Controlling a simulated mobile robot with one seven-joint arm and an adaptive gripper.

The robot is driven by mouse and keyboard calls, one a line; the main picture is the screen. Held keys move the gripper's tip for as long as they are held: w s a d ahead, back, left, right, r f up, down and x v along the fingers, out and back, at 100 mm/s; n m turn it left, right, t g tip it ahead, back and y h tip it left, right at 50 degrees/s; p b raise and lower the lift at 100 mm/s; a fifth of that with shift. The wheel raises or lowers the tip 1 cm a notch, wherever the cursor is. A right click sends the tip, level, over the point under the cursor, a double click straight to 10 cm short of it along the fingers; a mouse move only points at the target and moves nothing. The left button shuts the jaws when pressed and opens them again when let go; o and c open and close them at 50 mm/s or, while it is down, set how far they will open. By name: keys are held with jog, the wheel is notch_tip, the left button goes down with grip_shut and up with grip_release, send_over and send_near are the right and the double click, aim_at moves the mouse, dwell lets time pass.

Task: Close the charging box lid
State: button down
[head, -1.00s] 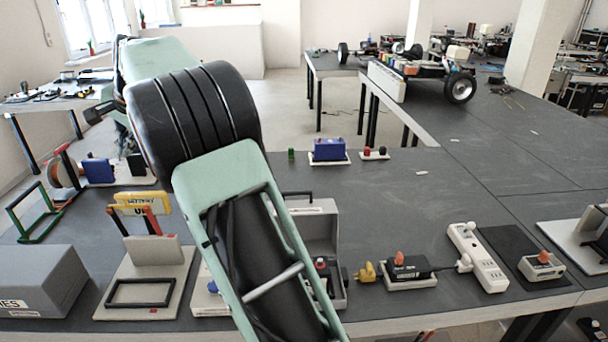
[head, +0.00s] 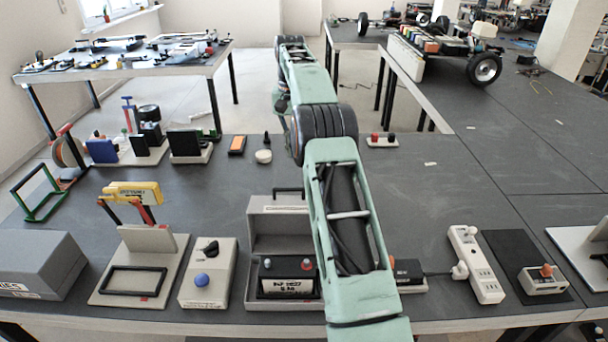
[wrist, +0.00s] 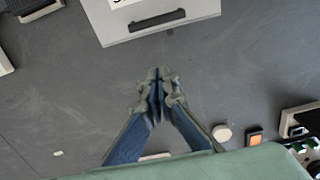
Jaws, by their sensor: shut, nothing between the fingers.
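The grey charging box (head: 250,289) stands near the front edge of the table with a black battery (head: 287,277) inside. Its lid (head: 264,231) is open and upright at the back, with a black handle on its top edge. My arm covers the right side of the box and lid. In the wrist view the lid (wrist: 118,27) and its dark handle (wrist: 157,20) show at the top. My gripper (wrist: 157,76) is shut and empty, on the far side of the lid and apart from it in the picture. The gripper cannot be made out in the head view.
A panel with a blue button (head: 208,272) stands left of the box. A white power strip (head: 476,265) lies to the right. Behind the box are a white round piece (head: 263,157) and an orange-topped block (head: 237,145). The tabletop just behind the lid is mostly bare.

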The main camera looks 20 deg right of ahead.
jog(key=s+a+f, duration=0.1)
jog(key=s+f, duration=0.3)
jog(key=f, duration=0.4)
jog(key=shift+a+f, duration=0.25)
jog(key=shift+f, duration=0.05)
dwell(0.3)
jog(key=shift+b, duration=0.5)
